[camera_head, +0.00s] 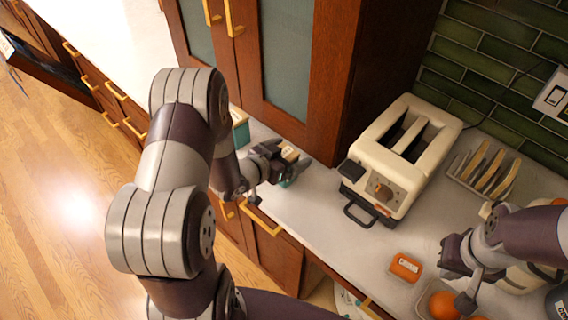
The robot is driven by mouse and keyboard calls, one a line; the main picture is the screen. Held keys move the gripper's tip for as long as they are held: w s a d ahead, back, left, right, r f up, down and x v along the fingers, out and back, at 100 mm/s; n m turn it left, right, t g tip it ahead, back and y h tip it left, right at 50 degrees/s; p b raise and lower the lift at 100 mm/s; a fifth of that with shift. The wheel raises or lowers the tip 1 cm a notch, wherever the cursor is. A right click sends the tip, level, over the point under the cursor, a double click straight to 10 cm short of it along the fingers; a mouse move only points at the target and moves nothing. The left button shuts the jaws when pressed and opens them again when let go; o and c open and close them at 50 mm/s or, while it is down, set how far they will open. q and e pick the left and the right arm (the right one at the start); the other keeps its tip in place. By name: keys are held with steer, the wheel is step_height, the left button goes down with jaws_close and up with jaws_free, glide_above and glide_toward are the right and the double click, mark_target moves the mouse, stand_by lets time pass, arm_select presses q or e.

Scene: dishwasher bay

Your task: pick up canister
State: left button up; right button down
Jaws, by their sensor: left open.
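A small teal canister with a cream top (291,153) stands on the white counter beside the wooden cabinet. My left gripper (277,182) is at it, open, its dark fingers around or beside it; they hide much of its body. I cannot tell whether they touch it. A second teal item with a cream top (240,128) stands further back, partly hidden by my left arm. My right gripper (458,283) is over the counter at lower right, near a bowl of oranges, and looks open and empty.
A cream toaster (401,160) stands right of the cabinet (335,75). Oranges (444,305) lie under my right gripper. The counter (310,210) left of the toaster is clear.

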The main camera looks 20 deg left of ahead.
arm_select(q)
steer(key=c, duration=1.3)
